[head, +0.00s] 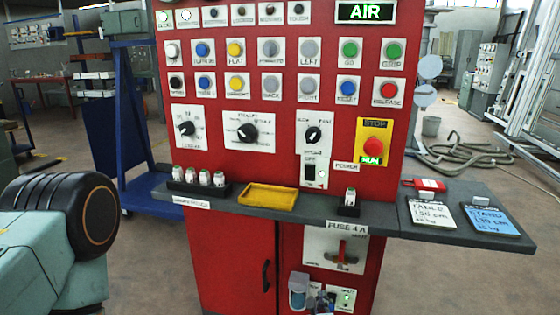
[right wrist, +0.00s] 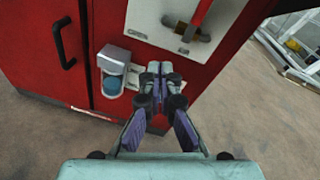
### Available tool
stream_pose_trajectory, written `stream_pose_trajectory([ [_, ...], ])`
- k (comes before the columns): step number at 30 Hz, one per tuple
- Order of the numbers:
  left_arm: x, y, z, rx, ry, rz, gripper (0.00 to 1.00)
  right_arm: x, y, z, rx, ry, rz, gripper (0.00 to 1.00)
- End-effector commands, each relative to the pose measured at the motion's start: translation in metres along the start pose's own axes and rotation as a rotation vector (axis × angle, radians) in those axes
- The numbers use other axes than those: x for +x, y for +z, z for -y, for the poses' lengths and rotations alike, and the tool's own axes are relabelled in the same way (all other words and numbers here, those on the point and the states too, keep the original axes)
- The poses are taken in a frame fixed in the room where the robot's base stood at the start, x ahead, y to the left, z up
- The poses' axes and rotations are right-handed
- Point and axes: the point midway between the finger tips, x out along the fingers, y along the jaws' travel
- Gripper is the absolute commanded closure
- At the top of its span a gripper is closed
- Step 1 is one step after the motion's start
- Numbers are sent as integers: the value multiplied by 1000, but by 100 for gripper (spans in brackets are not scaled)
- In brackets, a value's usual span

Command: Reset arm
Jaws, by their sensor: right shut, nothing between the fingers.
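My right gripper (right wrist: 160,70) is shut and empty, its two fingertips together in the right wrist view. It is in front of the lower part of the red control cabinet (right wrist: 215,20). In the head view the right gripper (head: 322,302) shows small at the bottom edge, just right of a grey holder with a blue round part (head: 298,291). I cannot tell whether it touches the cabinet. The left gripper is not in view; a teal arm part of mine fills the lower left of the head view.
A grey shelf (head: 385,213) juts from the cabinet with white-topped fuses (head: 204,178), a yellow tray (head: 268,196) and two clipboards (head: 497,221). Above the gripper is a panel with a red lever (head: 341,252). A black door handle (right wrist: 63,43) is to its left. Floor shows at right.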

Motion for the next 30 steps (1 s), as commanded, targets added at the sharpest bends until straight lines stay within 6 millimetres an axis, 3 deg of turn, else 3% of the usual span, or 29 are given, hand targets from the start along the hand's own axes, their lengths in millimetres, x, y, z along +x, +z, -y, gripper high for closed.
stream_pose_trajectory([
  [8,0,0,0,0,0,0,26,-40,-73,31,-722,202,-192,100],
  [14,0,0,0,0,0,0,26,-92,-116,60,-1197,429,-283,100],
  [22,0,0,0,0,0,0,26,-192,-150,103,-1747,851,-288,100],
  [30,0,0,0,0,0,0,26,-319,-151,143,-2138,1379,-76,100],
])
